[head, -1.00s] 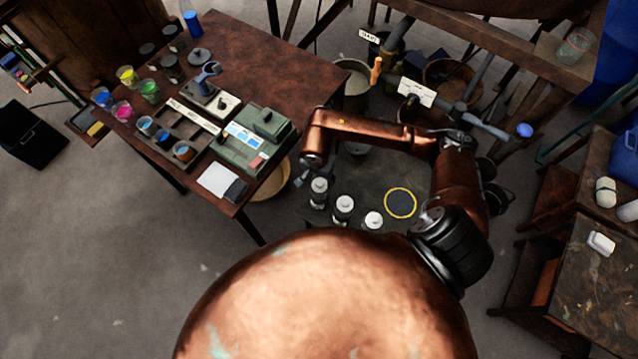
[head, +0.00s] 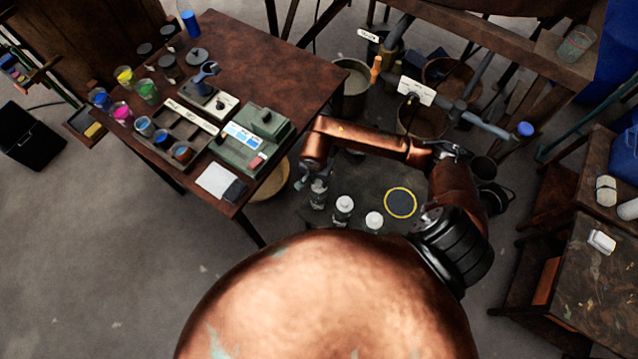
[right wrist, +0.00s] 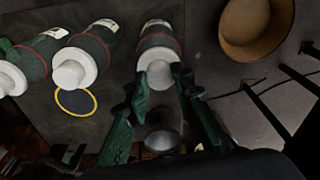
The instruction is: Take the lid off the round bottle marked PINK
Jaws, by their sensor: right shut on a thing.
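Three round dark bottles with pale lids stand in a row on a dark surface. My right gripper (head: 318,184) is at the top of the leftmost bottle (head: 317,201) in the head view. In the right wrist view its fingers (right wrist: 163,82) are shut on that bottle's white lid (right wrist: 157,68), and the lid sits at the bottle's (right wrist: 158,40) top. The middle bottle (head: 343,209) and the right bottle (head: 374,222) stand beside it with lids on. The bottle labels are too small to read, so I cannot tell which is PINK. My left gripper is not in view.
A yellow-rimmed dark disc (head: 400,203) lies on the surface right of the bottles, with bare room around it. A brown table (head: 290,80) with colour cups and a green-grey device (head: 252,140) stands at the left. A tan bowl (head: 272,184) is below its edge.

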